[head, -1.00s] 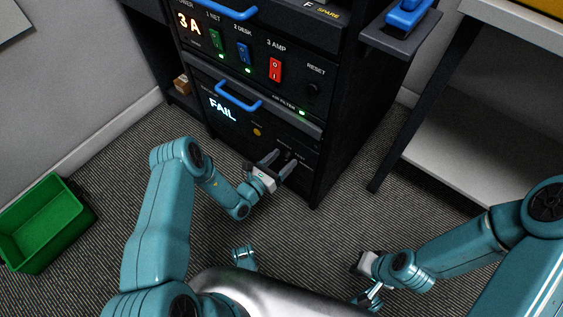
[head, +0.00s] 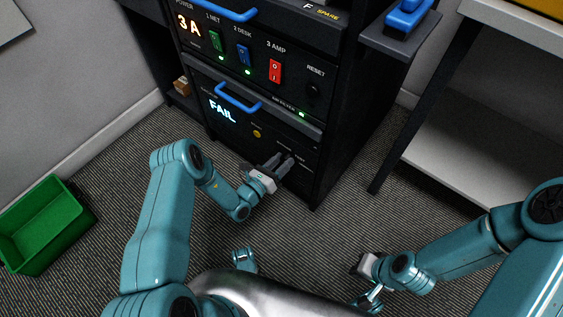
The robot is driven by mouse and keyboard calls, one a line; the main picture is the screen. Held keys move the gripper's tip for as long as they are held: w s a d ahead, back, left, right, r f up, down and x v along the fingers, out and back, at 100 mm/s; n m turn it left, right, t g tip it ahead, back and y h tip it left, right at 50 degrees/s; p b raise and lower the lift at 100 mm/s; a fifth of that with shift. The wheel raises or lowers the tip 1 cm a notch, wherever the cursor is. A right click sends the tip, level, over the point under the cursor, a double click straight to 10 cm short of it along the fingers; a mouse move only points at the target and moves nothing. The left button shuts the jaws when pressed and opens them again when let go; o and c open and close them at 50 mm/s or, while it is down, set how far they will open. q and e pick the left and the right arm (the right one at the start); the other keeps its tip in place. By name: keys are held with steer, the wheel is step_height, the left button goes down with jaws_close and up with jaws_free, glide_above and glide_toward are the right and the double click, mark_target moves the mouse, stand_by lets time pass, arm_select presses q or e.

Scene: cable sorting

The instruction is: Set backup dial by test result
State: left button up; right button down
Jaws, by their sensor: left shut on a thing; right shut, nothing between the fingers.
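The backup unit (head: 226,140) is the lower panel in the black rack, and its lit display (head: 222,111) reads FAIL. A round amber button or light (head: 257,134) sits right of the display. My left gripper (head: 284,162) is at the lower right of this panel, shut on the dial. The dial itself is hidden between the fingers, so its setting cannot be read. My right gripper (head: 368,282) is shut and empty, low above the floor at the lower right, away from the rack.
Above is a power panel with a 3 A display (head: 188,24), green (head: 216,42), blue (head: 243,54) and red (head: 275,71) switches and a reset knob (head: 313,90). A blue handle (head: 238,97) juts out. A green bin (head: 44,224) stands left. A white shelf (head: 470,150) stands right.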

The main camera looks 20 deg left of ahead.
arm_select(q)
steer(key=n, duration=0.7)
steer(key=shift+f, duration=0.2)
stand_by(0.5)
steer(key=o, duration=1.1)
steer(key=shift+c, duration=0.2)
steer(key=p+v, duration=0.4)
steer(key=v, duration=1.2)
steer(key=shift+s, duration=0.25)
steer(key=shift+f, duration=0.1)
